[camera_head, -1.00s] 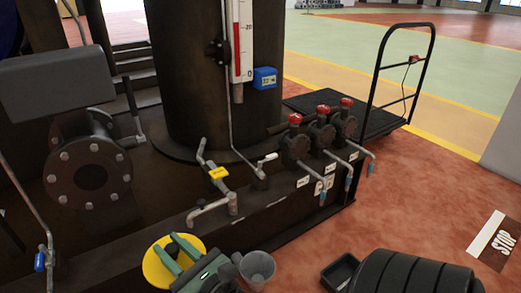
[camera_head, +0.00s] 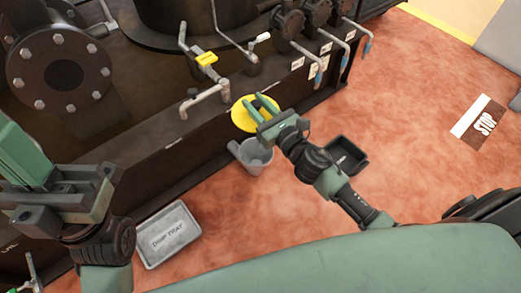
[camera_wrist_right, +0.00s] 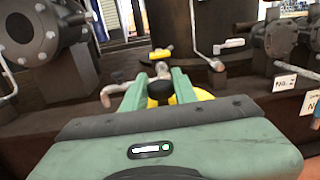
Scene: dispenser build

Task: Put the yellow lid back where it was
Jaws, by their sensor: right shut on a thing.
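The yellow lid (camera_head: 241,119) is a round disc held by my right gripper (camera_head: 262,106). The green fingers are shut on its dark knob, which shows between them in the right wrist view (camera_wrist_right: 185,87); yellow parts of the lid (camera_wrist_right: 203,94) show around the fingers there. In the head view the lid appears just beyond a grey bucket (camera_head: 254,158), whose top is open; I cannot tell the height between them. My left gripper (camera_head: 22,150) is at the left edge, away from the lid; its fingertips are partly out of frame.
A grey drip tray (camera_head: 168,235) lies on the red floor at lower left. A small black tray (camera_head: 346,155) is right of the bucket. The dark machine base with a yellow-handled tap (camera_head: 206,59) stands behind the lid. The floor at right is mostly clear.

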